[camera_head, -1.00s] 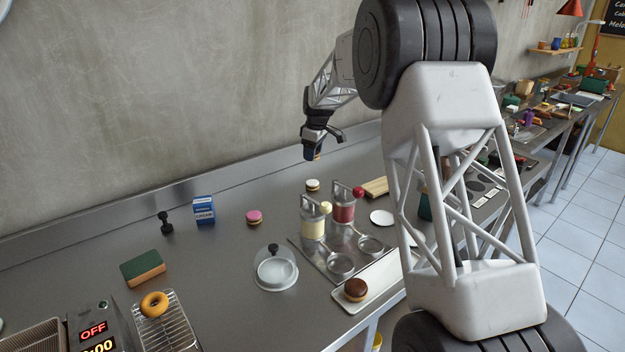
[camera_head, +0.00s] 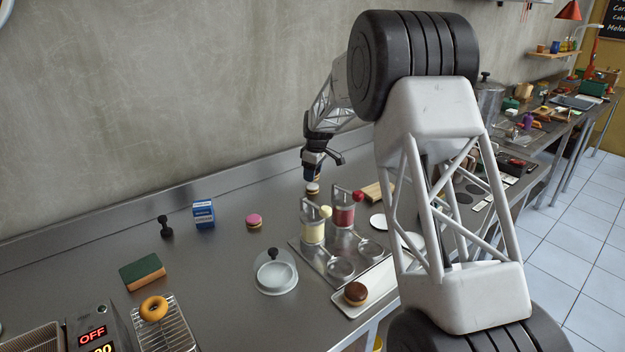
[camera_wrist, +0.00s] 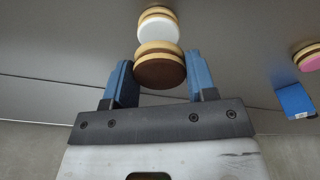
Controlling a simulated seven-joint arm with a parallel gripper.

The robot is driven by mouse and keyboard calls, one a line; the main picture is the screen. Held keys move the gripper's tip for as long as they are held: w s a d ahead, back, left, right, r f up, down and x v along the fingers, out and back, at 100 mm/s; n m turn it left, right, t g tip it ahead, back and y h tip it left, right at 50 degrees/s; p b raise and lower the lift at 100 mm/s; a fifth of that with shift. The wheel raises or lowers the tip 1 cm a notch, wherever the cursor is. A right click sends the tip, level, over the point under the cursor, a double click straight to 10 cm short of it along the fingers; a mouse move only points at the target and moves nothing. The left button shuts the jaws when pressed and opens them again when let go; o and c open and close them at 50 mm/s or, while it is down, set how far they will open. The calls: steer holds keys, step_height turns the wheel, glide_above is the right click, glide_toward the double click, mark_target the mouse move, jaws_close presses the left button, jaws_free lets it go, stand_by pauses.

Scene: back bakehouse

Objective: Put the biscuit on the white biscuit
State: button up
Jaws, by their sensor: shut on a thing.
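My gripper (camera_head: 312,175) is low over the back of the counter, right above the white biscuit (camera_head: 313,188). In the wrist view my blue fingers (camera_wrist: 158,82) are shut on a tan and brown round biscuit (camera_wrist: 160,68). The white biscuit, a white layer with tan layers, shows just beyond the held one in the wrist view (camera_wrist: 158,28). The held biscuit overlaps its edge in that view; I cannot tell whether the two touch. In the head view the held biscuit is mostly hidden by the fingers.
Two dispensers with cream (camera_head: 313,228) and red (camera_head: 343,212) contents stand in front of the gripper. A pink biscuit (camera_head: 254,221) and a blue carton (camera_head: 203,214) are to the left. A wooden board (camera_head: 378,192) lies to the right. The wall rises close behind.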

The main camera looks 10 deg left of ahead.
mark_target(317, 173)
steer(key=shift+f, duration=1.35)
steer(key=o, duration=1)
steer(key=shift+f, duration=0.1)
steer(key=shift+c, duration=0.2)
steer(key=r, duration=0.4)
steer(key=d+r, duration=0.1)
steer(key=r, duration=0.7)
steer(key=shift+s+d+r, duration=0.1)
steer(key=shift+s+d, duration=0.1)
